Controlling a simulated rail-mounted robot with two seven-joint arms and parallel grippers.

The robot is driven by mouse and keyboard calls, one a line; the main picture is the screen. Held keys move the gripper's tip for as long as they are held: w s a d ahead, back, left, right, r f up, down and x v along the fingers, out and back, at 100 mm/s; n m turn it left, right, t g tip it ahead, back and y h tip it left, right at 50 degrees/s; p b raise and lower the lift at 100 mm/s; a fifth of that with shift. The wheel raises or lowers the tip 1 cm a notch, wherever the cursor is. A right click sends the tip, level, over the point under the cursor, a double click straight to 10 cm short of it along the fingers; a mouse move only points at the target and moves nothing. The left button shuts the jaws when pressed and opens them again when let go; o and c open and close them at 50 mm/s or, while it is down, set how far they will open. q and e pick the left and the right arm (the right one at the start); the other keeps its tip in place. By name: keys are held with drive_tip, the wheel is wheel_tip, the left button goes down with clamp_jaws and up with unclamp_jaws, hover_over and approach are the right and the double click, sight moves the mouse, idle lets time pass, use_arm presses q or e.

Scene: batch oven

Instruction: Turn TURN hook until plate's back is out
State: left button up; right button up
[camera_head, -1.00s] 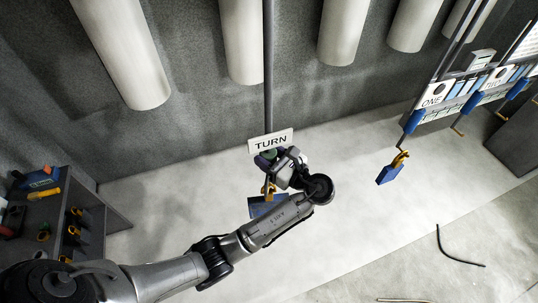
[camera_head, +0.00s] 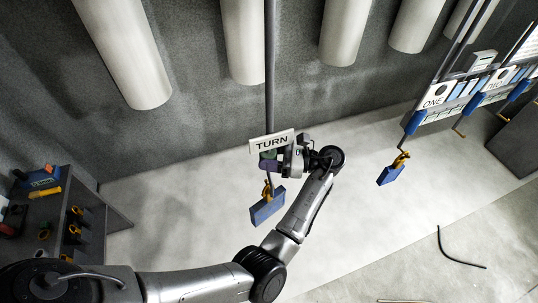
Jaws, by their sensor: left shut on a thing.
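The TURN sign (camera_head: 272,143) is on a dark vertical rod (camera_head: 269,75) that comes down from above. My left gripper (camera_head: 270,163) is shut on the hook just under this sign; the jaws hide most of the hook. Below it a yellow clip (camera_head: 266,191) holds a blue plate (camera_head: 268,208), which hangs free and slanted, its right end higher in the picture. One broad blue face and a thin top edge show. I cannot tell whether this face is its back. My right gripper is not in view.
Another blue plate (camera_head: 391,174) hangs by a yellow clip at right, near the ONE sign (camera_head: 436,95) and a rack of hooks. Pale cylinders (camera_head: 244,40) line the grey wall. A dark shelf (camera_head: 85,228) with clips stands at left. The floor around the hanging plate is clear.

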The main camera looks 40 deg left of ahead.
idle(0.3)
use_arm(q)
drive_tip(key=o, duration=0.6)
drive_tip(key=shift+c, duration=0.2)
drive_tip(key=o, duration=0.4)
drive_tip(key=shift+m+t, duration=0.3)
drive_tip(key=shift+t, duration=0.1)
